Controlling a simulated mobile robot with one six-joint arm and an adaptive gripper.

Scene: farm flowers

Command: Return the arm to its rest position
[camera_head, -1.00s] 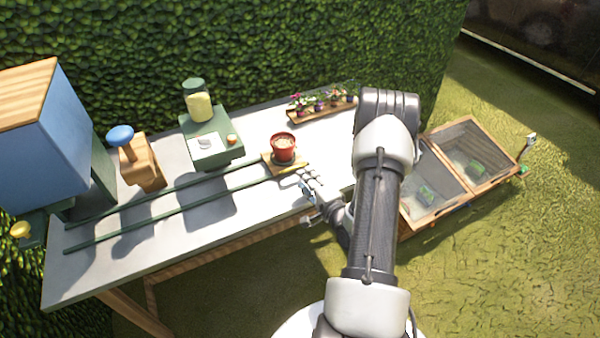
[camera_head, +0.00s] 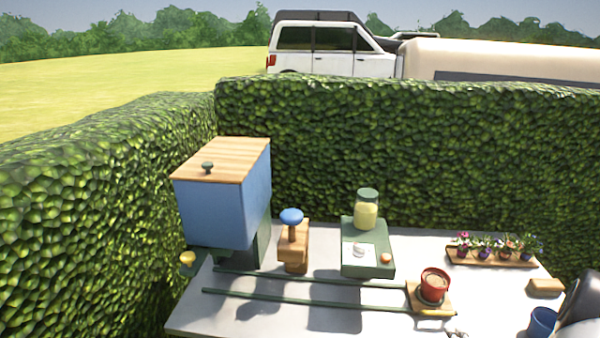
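Part of my arm (camera_head: 582,318) shows as a dark and pale shape at the lower right edge of the head view. The rest of the arm is cut off by the frame. I cannot make out my gripper in this view, so its opening and anything in it are hidden. A small grey piece (camera_head: 457,333) shows at the bottom edge, too small and cut off to identify. The red pot (camera_head: 434,284) stands upright on a small wooden board at the right end of the green rails, apart from the visible arm.
The table (camera_head: 240,318) carries a blue hopper (camera_head: 222,212), a blue-knobbed wooden stamp (camera_head: 294,245), a green stand (camera_head: 368,262) with a yellow jar, and a flower tray (camera_head: 490,258). A blue cup (camera_head: 541,322) and wooden block (camera_head: 546,286) sit near my arm. Hedges (camera_head: 400,150) border the table.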

